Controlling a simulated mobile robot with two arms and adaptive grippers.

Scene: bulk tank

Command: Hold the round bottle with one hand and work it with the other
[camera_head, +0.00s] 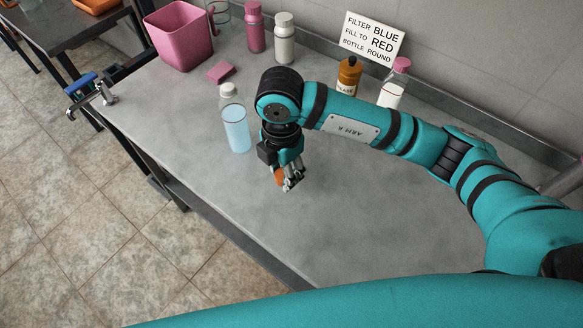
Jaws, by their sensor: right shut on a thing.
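A clear bottle (236,124) with light blue liquid and a whitish top stands upright on the grey bench, left of my right gripper. It looks round. My right gripper (288,183) points down over the bench and is shut on a small orange-brown thing (279,176), mostly hidden by the fingers. I cannot tell what this thing is. The gripper is apart from the clear bottle. My left gripper is not in view. An amber bottle (349,73) with a label and a white bottle with a pink cap (393,88) stand behind my right arm, partly hidden.
A sign (371,38) reads "FILTER BLUE, FILL TO RED, BOTTLE ROUND". A pink bin (180,36), pink block (221,71), pink bottle (255,29) and white bottle (284,42) stand farther back. A blue-handled tap (84,87) is at the left edge. The front bench is clear.

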